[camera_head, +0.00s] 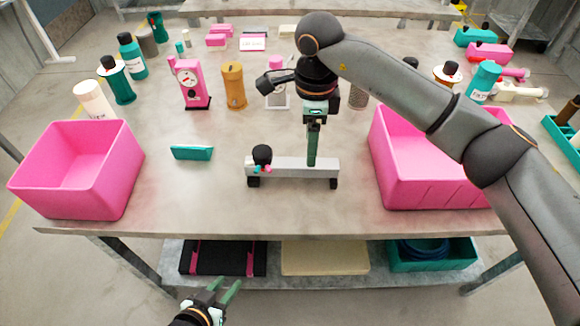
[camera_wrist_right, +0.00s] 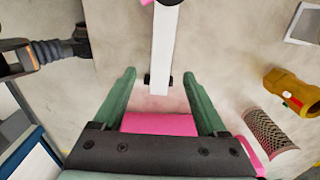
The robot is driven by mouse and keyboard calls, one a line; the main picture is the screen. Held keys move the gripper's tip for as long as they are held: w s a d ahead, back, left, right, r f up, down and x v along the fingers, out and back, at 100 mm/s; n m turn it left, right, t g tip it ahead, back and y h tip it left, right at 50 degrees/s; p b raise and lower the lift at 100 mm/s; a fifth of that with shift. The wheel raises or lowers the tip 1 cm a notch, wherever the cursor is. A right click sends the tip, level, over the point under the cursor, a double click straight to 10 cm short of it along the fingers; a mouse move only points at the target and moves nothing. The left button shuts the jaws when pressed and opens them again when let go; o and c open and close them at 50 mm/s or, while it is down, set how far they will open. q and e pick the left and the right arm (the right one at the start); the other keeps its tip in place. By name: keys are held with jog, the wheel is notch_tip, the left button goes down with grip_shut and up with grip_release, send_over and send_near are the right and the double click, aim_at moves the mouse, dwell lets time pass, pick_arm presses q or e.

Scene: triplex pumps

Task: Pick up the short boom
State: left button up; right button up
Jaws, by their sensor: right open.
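I take the pale grey bar on black feet, with a black knob at its left end, as the short boom (camera_head: 290,172). It lies on the table's front middle, between the pink bins. It also shows in the right wrist view (camera_wrist_right: 165,45), its near end between my fingertips in the picture. My right gripper (camera_head: 312,160) points down at the bar's right half, open. In the wrist view its green fingers (camera_wrist_right: 158,80) stand apart with nothing gripped. I cannot tell whether they touch the bar. My left gripper (camera_head: 228,286) is open and empty, low before the table's front edge.
Pink bins stand left (camera_head: 75,190) and right (camera_head: 440,195) of the bar. A teal plate (camera_head: 192,153) lies to its left. Behind stand a pink gauge (camera_head: 190,82), a yellow cylinder (camera_head: 233,85) and several bottles. A lower shelf holds a teal crate (camera_head: 432,262).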

aim_at(292, 170)
notch_tip(292, 170, down, 7)
jog(key=shift+w+f, duration=0.1)
jog(key=shift+f, duration=0.1)
dwell(0.3)
jog(key=shift+c, duration=0.2)
grip_shut()
dwell(0.3)
